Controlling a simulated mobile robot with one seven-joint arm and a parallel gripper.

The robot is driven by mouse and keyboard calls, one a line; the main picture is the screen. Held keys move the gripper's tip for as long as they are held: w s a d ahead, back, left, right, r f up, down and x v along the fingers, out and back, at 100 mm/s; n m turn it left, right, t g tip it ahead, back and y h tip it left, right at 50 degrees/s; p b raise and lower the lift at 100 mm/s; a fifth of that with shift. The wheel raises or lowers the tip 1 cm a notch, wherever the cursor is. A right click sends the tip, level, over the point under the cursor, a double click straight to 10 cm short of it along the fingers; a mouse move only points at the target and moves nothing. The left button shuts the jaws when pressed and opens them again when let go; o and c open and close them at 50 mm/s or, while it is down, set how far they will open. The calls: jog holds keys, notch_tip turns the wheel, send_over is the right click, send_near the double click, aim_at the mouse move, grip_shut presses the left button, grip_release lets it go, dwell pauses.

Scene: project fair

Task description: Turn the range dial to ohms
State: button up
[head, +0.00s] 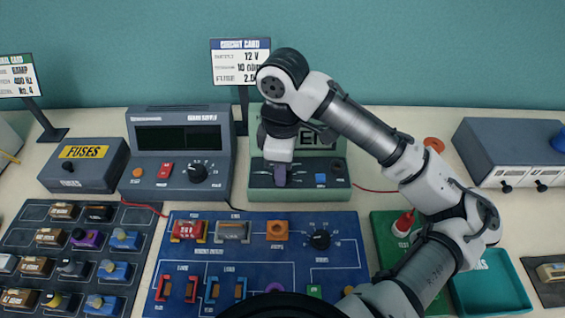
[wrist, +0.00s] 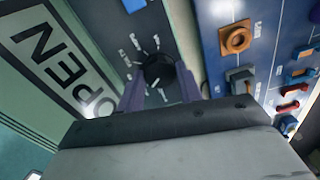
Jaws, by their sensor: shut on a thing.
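The green meter (head: 335,192) stands at the back middle of the table, with a large display reading "OPEN" (wrist: 62,68), partly hidden by my arm in the head view. Its black range dial (wrist: 159,68) has small white labels around it, too small and blurred to read. My gripper (head: 280,176) reaches down to the meter's front panel and hides the dial in the head view. In the wrist view the purple fingers of my gripper (wrist: 160,86) are on either side of the dial, shut on it. The dial's pointer direction cannot be told.
A blue button (head: 320,180) is beside the gripper on the meter panel. The bench supply (head: 180,150) stands close on the left. A blue circuit board (head: 262,262) lies in front with several parts. A card on a stand (head: 240,62) rises behind.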

jog(key=o, duration=1)
notch_tip(320, 180, up, 14)
dwell(0.3)
jog(key=shift+f, duration=0.1)
